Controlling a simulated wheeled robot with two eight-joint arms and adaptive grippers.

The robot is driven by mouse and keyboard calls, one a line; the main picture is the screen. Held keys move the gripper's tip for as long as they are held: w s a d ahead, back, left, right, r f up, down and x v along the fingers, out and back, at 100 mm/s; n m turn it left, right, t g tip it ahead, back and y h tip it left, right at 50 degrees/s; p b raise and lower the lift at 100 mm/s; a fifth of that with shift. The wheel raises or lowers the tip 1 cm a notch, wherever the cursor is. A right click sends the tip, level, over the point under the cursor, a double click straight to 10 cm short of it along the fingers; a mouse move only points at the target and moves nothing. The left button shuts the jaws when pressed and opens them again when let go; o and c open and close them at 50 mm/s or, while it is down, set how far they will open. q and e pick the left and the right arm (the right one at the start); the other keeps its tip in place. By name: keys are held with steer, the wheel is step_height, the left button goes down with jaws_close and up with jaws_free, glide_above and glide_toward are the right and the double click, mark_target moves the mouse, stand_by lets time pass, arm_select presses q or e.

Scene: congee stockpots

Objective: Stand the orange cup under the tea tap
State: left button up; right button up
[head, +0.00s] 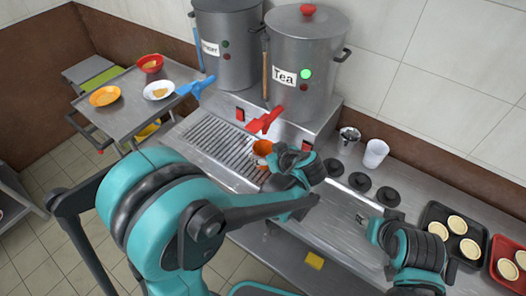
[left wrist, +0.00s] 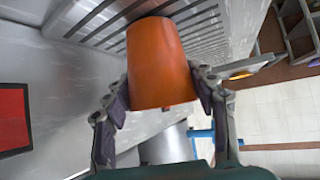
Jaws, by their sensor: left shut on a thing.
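The orange cup (head: 262,147) is over the slotted drip grate (head: 212,142), near and a little below the red tea tap (head: 265,121). The tap is at the foot of the steel stockpot labelled Tea (head: 303,60). My left gripper (head: 270,163) is shut on the cup, with a finger on either side of it in the left wrist view (left wrist: 163,65). The arm hides part of the cup in the head view, and I cannot tell if its base touches the grate. My right gripper (head: 378,232) is over the counter at right; its jaws are unclear.
Another stockpot (head: 227,50) with a blue tap (head: 196,86) stands left of the tea pot. White cups (head: 376,153), black discs (head: 360,182) and trays of small round items (head: 452,232) are on the right. A side table (head: 130,107) holds bowls.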

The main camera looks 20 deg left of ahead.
arm_select(q)
steer(key=shift+s+d, duration=0.1)
steer(key=shift+f, duration=0.2)
steer(key=o, duration=1.3)
steer(key=shift+o, duration=0.2)
steer(key=shift+r, duration=0.1)
